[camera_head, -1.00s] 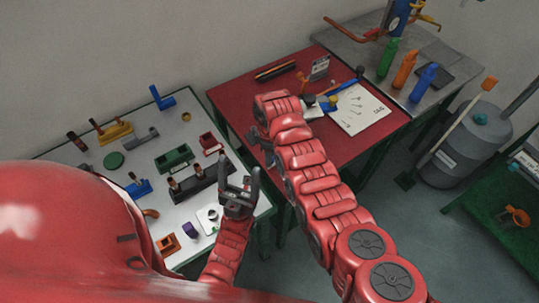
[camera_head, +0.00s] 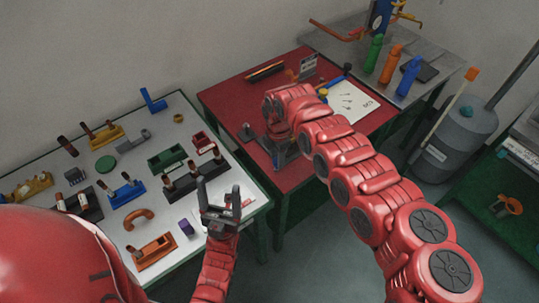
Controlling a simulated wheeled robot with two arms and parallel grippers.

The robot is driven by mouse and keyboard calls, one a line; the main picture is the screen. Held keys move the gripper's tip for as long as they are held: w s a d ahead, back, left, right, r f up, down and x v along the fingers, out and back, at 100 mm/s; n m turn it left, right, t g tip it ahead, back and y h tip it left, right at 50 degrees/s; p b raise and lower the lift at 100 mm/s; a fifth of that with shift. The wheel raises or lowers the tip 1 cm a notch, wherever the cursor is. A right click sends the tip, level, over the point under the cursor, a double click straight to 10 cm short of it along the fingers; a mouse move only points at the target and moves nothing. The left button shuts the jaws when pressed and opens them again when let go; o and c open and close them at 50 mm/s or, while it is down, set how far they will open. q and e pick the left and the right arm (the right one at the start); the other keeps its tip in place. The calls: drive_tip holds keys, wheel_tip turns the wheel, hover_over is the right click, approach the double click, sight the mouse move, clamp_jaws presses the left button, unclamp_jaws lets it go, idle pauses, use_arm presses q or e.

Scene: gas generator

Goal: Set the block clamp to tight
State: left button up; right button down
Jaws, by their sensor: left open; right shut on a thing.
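My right gripper (camera_head: 280,158) points down over the near left part of the red table (camera_head: 235,105). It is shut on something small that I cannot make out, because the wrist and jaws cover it. My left gripper (camera_head: 221,200) is open and empty, its fingers pointing up at the right end of the white table (camera_head: 90,160). I cannot tell which thing is the block clamp. Several coloured blocks with upright handles stand on the white table, among them a blue one (camera_head: 124,192), an orange one (camera_head: 151,252) and a dark one (camera_head: 190,182).
A paper sheet (camera_head: 352,101) lies on the red table beside my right arm. Green (camera_head: 375,52), orange (camera_head: 391,64) and blue (camera_head: 408,76) bottles stand on the grey table behind. A grey tank (camera_head: 455,140) stands at right. Floor shows between the tables and tank.

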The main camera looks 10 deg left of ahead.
drive_tip(key=d+n+b, duration=0.2)
drive_tip(key=n, duration=0.1)
drive_tip(key=shift+w+d+f, duration=0.15)
drive_tip(key=shift+d, duration=0.15)
drive_tip(key=shift+w+d+n+b, duration=0.1)
drive_tip(key=shift+d+n+b, duration=0.3)
drive_tip(key=shift+n, duration=0.25)
drive_tip(key=shift+w+d+n+b, duration=0.1)
drive_tip(key=shift+d+n+b, duration=0.15)
drive_tip(key=shift+n+b, duration=0.3)
drive_tip(key=shift+r, duration=0.2)
drive_tip(key=c, duration=0.5)
unclamp_jaws()
wheel_tip(320, 180, up, 17)
drive_tip(key=b, duration=0.3)
drive_tip(key=shift+r, duration=0.2)
